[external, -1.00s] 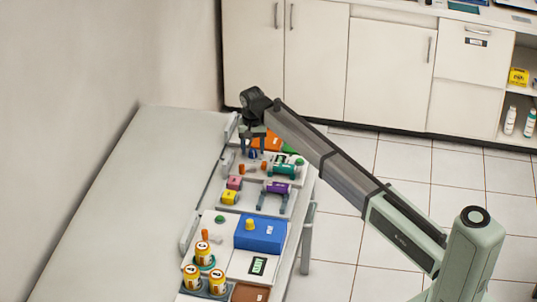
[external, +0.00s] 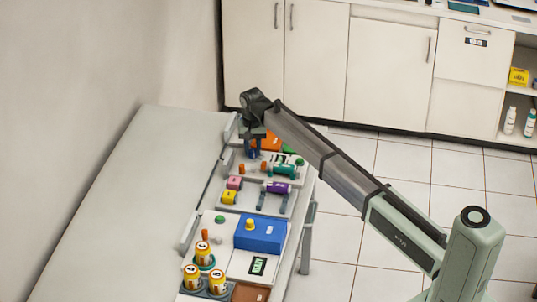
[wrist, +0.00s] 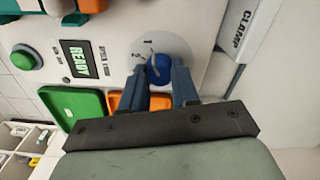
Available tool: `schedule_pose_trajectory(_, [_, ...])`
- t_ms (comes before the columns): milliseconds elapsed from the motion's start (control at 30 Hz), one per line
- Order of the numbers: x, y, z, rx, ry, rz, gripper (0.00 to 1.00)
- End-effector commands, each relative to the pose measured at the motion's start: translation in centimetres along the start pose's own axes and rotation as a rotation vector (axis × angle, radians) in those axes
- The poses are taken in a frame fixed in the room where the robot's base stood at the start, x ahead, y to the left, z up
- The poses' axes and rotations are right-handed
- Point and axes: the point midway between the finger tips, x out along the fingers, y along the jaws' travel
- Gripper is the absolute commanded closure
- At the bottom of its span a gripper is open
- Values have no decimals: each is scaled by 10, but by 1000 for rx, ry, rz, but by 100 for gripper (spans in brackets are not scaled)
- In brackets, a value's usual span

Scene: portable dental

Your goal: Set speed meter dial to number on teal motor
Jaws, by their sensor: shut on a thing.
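The speed meter dial is a blue knob (wrist: 159,69) on a round pale face (wrist: 174,48), with the numbers 1 and 2 visible at its upper left. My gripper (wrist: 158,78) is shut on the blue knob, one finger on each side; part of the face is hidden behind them. In the external view, my gripper (external: 254,148) is down at the far end of the row of panels. A teal part also shows at the wrist view's top left (wrist: 56,7). I cannot read the motor's number.
A READY display (wrist: 76,59) and green button (wrist: 23,58) sit left of the dial. A green tray (wrist: 72,107) and orange tray (wrist: 142,103) lie close by. A CLAMP-labelled bar (wrist: 240,28) is at right. Purple motor (external: 276,187) and blue box (external: 262,233) stand nearer.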

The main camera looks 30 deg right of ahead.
Motion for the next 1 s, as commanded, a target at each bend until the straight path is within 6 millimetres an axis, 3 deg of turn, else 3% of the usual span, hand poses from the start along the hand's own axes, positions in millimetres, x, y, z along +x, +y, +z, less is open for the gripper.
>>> schedule_pose_trajectory(467, [0, 0, 0, -143, -2, 1, 100])
schedule_pose_trajectory(1000, [0, 0, 0, -640, -2, 1, 100])
